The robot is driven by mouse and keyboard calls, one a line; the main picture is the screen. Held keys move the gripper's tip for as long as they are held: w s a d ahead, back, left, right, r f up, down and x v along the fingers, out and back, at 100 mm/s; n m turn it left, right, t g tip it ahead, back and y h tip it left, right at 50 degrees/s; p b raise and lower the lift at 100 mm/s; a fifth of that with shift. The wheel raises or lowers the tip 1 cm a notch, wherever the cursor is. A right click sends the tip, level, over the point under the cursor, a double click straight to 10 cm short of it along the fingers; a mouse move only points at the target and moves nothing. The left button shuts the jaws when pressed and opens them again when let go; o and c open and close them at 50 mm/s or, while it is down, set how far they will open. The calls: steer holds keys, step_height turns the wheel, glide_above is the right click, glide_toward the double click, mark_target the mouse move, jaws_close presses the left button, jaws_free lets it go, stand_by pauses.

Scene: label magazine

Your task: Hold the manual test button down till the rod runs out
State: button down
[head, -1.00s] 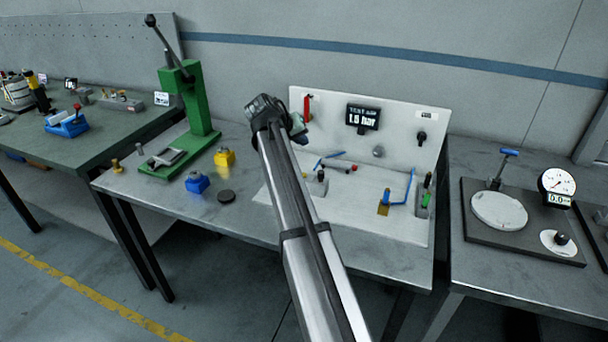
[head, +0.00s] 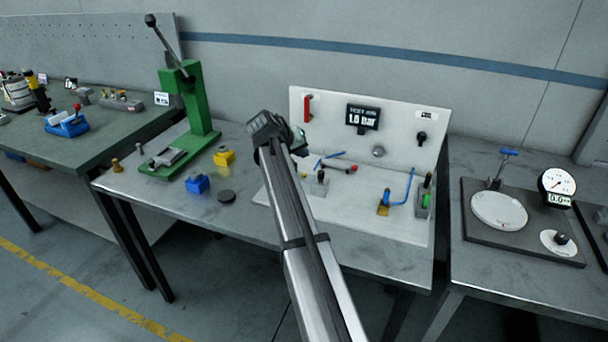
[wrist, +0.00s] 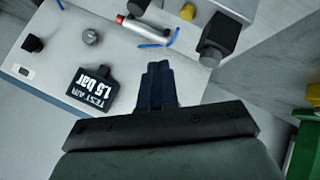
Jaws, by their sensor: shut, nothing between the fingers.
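My gripper (wrist: 157,70) is shut and empty in the wrist view, with its dark fingertips over the white test panel (wrist: 55,25). In the head view the wrist hides most of it. A grey block with a black top (wrist: 220,38) is right of the fingertips in the wrist view, apart from them; it also appears beside my arm in the head view (head: 320,184). I cannot tell for sure which part is the test button. A silver cylinder (wrist: 145,30) with a red end lies beyond the fingertips; its red tip (head: 353,168) shows in the head view. Rod extension is unclear.
Blue tubes (head: 410,185) and a yellow part (wrist: 188,12) are near. A green press (head: 190,110) stands left of the panel.

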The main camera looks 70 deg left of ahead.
glide_above(302, 178)
steer(key=shift+f, duration=2.25)
steer(key=shift+f, duration=0.15)
steer(key=shift+f, duration=0.3)
steer(key=shift+f, duration=0.45)
stand_by(1.0)
steer(key=shift+r, duration=0.1)
stand_by(0.4)
steer(key=shift+s+r, duration=0.1)
steer(key=shift+r, duration=0.7)
steer(key=shift+r, duration=2.5)
